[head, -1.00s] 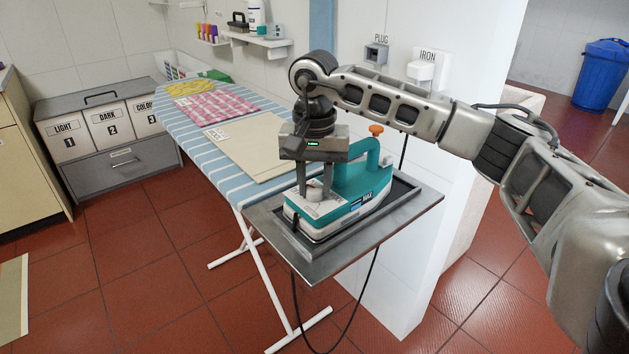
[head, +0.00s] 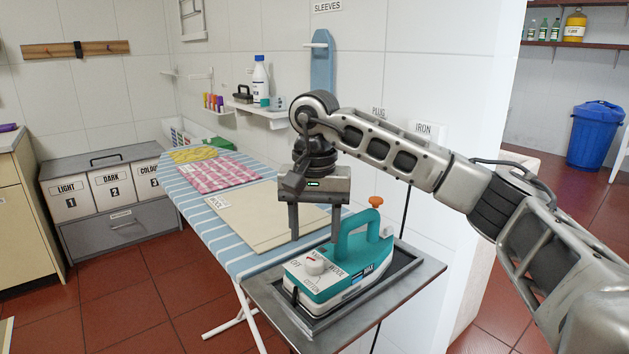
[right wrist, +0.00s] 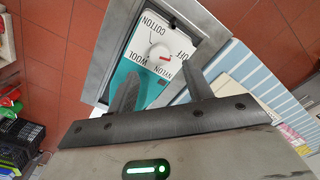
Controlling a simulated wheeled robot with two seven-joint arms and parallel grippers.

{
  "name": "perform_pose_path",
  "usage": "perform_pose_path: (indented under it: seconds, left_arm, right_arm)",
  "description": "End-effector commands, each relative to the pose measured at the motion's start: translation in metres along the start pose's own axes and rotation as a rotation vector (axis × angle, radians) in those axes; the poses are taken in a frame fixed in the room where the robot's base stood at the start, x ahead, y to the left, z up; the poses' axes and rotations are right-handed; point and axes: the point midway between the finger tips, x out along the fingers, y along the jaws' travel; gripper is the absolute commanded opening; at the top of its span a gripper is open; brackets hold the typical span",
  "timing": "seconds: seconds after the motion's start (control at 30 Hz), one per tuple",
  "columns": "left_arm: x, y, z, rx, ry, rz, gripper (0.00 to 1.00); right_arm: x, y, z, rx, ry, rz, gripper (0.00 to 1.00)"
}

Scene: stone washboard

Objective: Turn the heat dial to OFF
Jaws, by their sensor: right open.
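The teal and white iron (head: 352,258) rests on a grey metal tray (head: 415,290) at the end of the ironing board. Its heat dial is a round white knob (head: 315,264), also in the right wrist view (right wrist: 158,52), ringed by the labels OFF, NYLON, WOOL and COTTON. In the right wrist view a red mark shows at the knob's edge toward OFF and NYLON; I cannot tell its exact setting. My right gripper (head: 314,232) is open and empty above the dial, fingers pointing down and apart from it. My left gripper is not in view.
The striped ironing board (head: 220,235) holds folded cloths to the left of the iron. An orange knob (head: 376,202) stands behind the iron's handle. A white wall (head: 455,200) rises close on the right, with a dark cord hanging along it.

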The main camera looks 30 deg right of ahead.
Motion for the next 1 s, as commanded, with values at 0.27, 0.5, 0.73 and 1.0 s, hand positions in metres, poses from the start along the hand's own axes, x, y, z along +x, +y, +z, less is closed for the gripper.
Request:
perform_pose_path:
  seconds: [0.27,0.5,0.73,1.0]
  left_arm:
    - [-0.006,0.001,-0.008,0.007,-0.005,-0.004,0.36]
    - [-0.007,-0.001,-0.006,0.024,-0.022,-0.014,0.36]
    - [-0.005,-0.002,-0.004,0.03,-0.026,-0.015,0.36]
    - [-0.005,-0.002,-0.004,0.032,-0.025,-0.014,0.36]
  right_arm:
    - [-0.073,-0.001,-0.001,0.0,0.004,-0.003,0.51]
    - [-0.1,-0.001,0.0,-0.001,0.0,-0.001,0.51]
    - [-0.103,-0.001,0.0,-0.001,-0.001,-0.001,0.51]
    - [-0.103,-0.001,0.0,-0.001,0.0,-0.001,0.51]
